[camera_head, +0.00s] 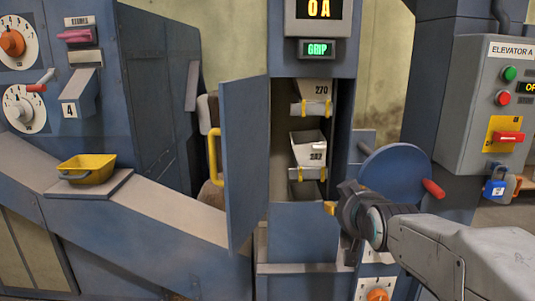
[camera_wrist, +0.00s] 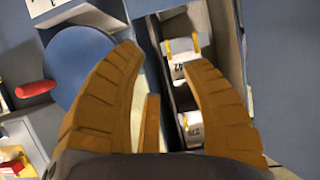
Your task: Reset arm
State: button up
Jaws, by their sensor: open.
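My gripper (camera_head: 330,208) is in front of the elevator column, to the right of the open shaft in the head view. Buckets also show in the wrist view beyond the fingers. The blue door (camera_head: 245,160) with a yellow handle (camera_head: 214,155) stands open to the left.
A blue disc (camera_head: 395,174) with a red knob (camera_head: 433,188) is close beside my arm. A yellow tray (camera_head: 87,168) sits on the left chute. The ELEVATOR A panel (camera_head: 497,110) stands at right with a red switch (camera_head: 508,137) and a blue padlock (camera_head: 494,188). A display reads GRIP (camera_head: 318,49).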

jog(key=s+r+g+p, duration=0.3)
jog(key=s+p, duration=0.7)
jog(key=s, duration=0.5)
jog(key=s+r+g+p, duration=0.3)
jog(key=s+g+p, duration=0.3)
jog(key=s+p, duration=0.4)
jog(key=s, duration=0.6)
jog(key=shift+g, duration=0.3)
jog(key=shift+a+r, duration=0.1)
